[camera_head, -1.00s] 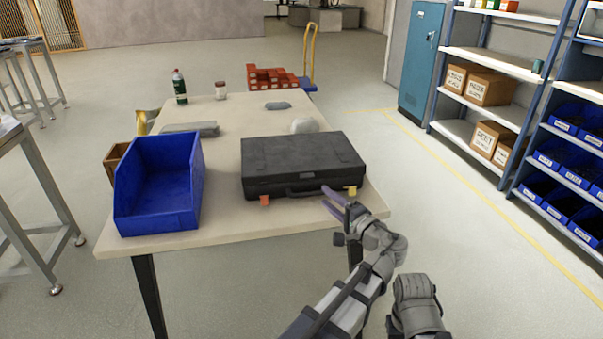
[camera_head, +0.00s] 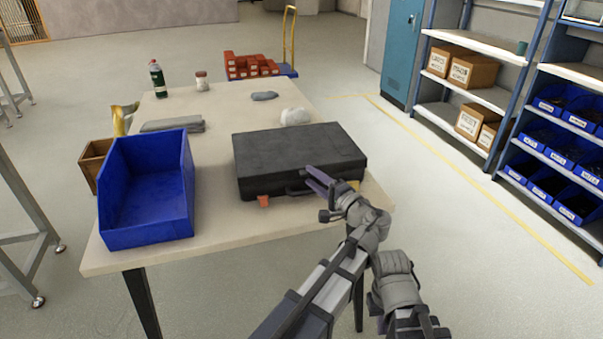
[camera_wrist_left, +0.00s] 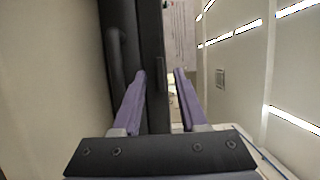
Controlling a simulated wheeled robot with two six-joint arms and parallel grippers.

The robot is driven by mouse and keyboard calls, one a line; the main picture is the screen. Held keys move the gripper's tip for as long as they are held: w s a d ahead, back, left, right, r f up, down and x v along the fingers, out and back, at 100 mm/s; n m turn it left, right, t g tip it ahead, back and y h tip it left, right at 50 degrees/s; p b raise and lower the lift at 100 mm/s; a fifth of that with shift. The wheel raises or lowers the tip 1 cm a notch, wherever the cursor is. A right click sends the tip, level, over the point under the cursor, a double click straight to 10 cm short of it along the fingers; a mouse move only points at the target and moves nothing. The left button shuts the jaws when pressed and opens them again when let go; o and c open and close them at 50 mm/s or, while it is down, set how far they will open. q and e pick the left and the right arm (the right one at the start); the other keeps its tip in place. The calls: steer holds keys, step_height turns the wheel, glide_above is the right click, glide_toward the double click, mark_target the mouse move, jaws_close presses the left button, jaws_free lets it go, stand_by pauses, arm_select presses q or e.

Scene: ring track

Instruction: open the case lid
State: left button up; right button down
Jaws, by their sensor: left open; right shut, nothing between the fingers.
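The black case (camera_head: 290,150) lies flat on the table with its lid down. The carry handle is on the front side. My left gripper (camera_head: 314,179) is open, with purple fingers at the case's front edge, right of centre. In the left wrist view, the dark case edge (camera_wrist_left: 152,60) shows between the open fingers (camera_wrist_left: 160,84); I cannot tell whether they touch it. My right gripper is not visible.
A blue bin (camera_head: 148,205) stands on the table (camera_head: 225,225) left of the case. A grey cloth-like item (camera_head: 172,126), a bottle (camera_head: 157,80), a jar (camera_head: 201,82) and a pale lump (camera_head: 295,117) are behind. Shelves stand at the right.

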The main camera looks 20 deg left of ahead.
arm_select(q)
steer(key=shift+w+a, duration=0.15)
steer(key=shift+a, duration=0.05)
steer(key=shift+d, duration=0.1)
steer(key=shift+c, duration=0.4)
jaws_close()
stand_by(0.8)
